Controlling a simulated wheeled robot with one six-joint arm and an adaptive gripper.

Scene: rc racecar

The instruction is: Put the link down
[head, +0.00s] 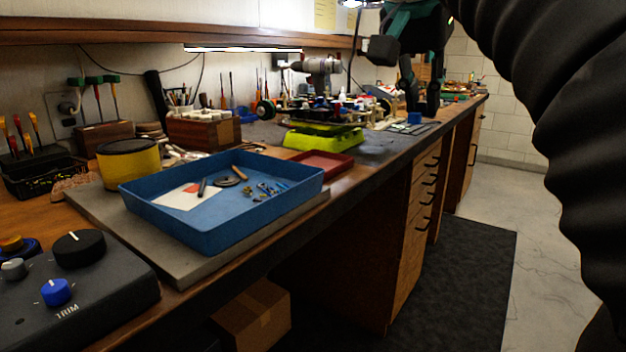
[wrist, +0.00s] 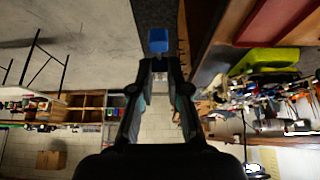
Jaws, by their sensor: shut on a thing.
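My gripper (wrist: 160,62) points down in the head view, above the far part of the bench near its front edge. Its fingers are closed on a small part at their tips. A small blue piece, which I take to be the link (wrist: 158,41), shows right at the fingertips in the wrist view. It also shows below the fingers in the head view (head: 414,118). Its full shape is too small to make out, and I cannot tell whether it touches the bench.
A blue tray (head: 225,230) with small parts stands on a grey mat at the near bench. A red tray (head: 323,164) and a yellow-green stand (head: 322,138) bearing the car lie behind it. Tools line the wall. Dark bench surface (head: 375,148) near the gripper is clear.

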